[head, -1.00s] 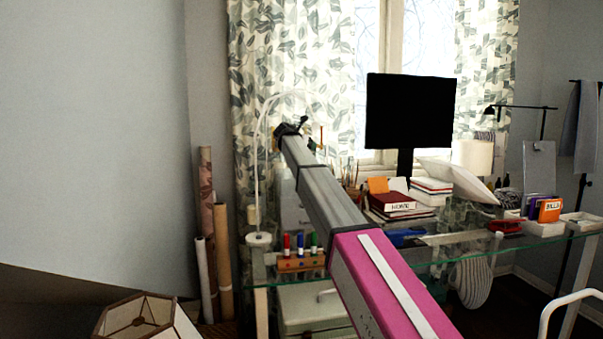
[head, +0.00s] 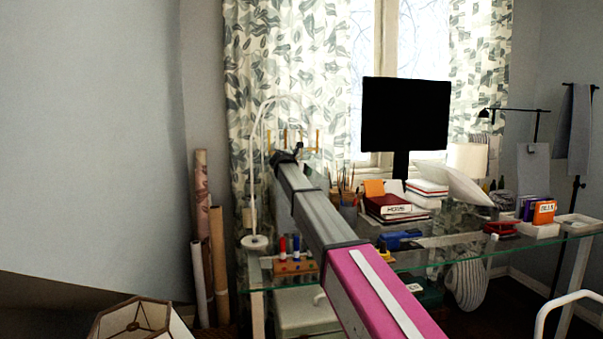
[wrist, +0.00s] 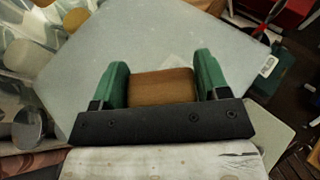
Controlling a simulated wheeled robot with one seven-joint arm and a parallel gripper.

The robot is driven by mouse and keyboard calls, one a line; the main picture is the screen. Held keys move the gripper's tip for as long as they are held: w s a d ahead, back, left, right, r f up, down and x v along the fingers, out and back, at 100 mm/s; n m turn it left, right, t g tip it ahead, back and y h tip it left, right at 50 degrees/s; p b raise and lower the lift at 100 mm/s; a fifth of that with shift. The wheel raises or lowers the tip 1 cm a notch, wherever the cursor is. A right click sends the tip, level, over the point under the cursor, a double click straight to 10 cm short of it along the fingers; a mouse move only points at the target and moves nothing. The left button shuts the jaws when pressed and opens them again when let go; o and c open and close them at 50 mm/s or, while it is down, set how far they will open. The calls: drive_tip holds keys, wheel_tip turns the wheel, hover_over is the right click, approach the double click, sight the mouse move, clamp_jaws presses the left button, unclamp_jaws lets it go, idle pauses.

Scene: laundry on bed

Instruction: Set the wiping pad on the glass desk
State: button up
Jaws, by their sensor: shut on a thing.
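The wiping pad (wrist: 162,88) is a brown block between the green fingers of my gripper (wrist: 161,72) in the wrist view. My gripper is shut on it, with a finger on each side. Behind it is a broad pale grey surface (wrist: 110,45); I cannot tell whether the pad touches it. In the head view the glass desk (head: 520,246) runs across the middle to the right. My gripper (head: 287,156) is small and dark at the far end of my arm, over the desk's left part. The pad cannot be made out there.
A marker holder (head: 293,268) and a white lamp (head: 256,242) stand at the desk's left. A monitor (head: 405,113), stacked books (head: 388,206) and a tray of folders (head: 538,230) crowd the back and right. Rolled tubes (head: 217,265) lean at the left wall.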

drive_tip(key=shift+f, duration=0.15)
drive_tip(key=o, duration=0.9)
